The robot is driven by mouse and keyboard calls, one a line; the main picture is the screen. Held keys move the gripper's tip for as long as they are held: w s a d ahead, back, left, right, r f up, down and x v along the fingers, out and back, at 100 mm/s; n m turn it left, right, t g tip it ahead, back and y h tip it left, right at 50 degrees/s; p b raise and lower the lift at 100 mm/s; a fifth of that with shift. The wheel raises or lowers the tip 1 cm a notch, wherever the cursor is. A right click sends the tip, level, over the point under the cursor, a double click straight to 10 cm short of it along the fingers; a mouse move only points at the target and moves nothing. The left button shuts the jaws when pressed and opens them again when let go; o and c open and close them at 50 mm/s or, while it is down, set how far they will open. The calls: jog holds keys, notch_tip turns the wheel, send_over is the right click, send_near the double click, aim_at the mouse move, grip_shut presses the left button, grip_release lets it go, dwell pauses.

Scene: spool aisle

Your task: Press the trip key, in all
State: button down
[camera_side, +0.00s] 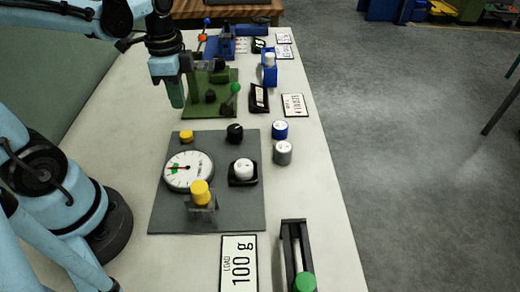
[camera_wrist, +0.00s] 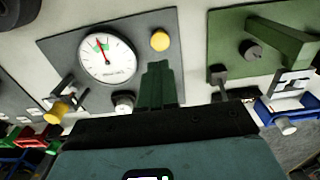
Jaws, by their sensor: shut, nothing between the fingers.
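No label reading trip key can be made out. My gripper (camera_side: 177,104) is shut and empty, pointing down beyond the panel's far edge, by the green station. In the wrist view my gripper's fingers (camera_wrist: 157,72) appear just below the yellow button (camera_wrist: 160,40), apart from it.
The green station (camera_side: 210,108) has a green-balled lever (camera_side: 235,88) and a raised block close to my gripper. Blue stations stand farther back. White and blue-topped weights (camera_side: 282,152) stand right of the panel. A load card reading 100 g (camera_side: 239,262) lies in front.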

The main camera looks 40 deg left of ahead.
jog(key=shift+r, duration=2.2)
jog(key=d+f+n+t, duration=0.1)
jog(key=d+n+t, duration=0.5)
jog(key=n, duration=0.3)
jog(key=shift+w+f+t, duration=0.3)
jog(key=shift+w+t, duration=0.1)
jog(key=shift+t, duration=0.1)
